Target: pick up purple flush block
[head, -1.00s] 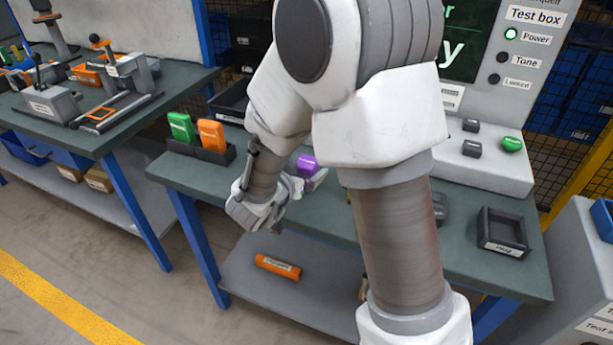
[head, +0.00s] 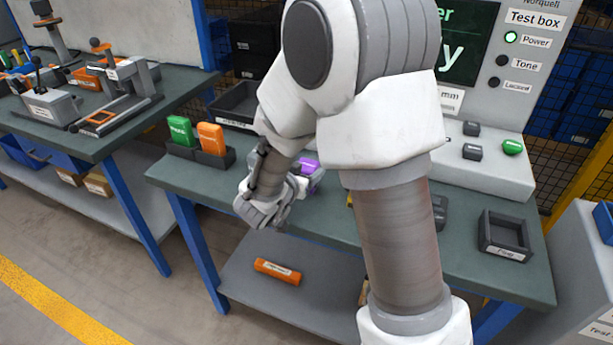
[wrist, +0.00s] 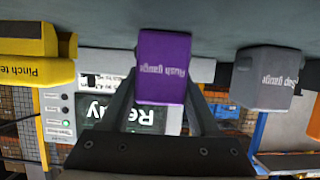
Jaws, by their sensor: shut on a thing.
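The purple flush block (wrist: 164,68) shows upside down in the wrist view, with lettering that reads "Flush gauge" on its face. My gripper (wrist: 160,100) is shut on it, one finger on each side. In the head view the purple block (head: 308,167) is partly hidden by my gripper (head: 294,187) at the table's left part. The block looks close to the green tabletop (wrist: 115,33); I cannot tell whether it touches it.
A grey gauge block (wrist: 266,77) and a yellow block labelled "Pinch" (wrist: 35,58) stand either side of the purple block. A dark holder (head: 200,152) carries green and orange blocks. A small tray (head: 505,235) sits at right. An orange block (head: 278,271) lies on the lower shelf.

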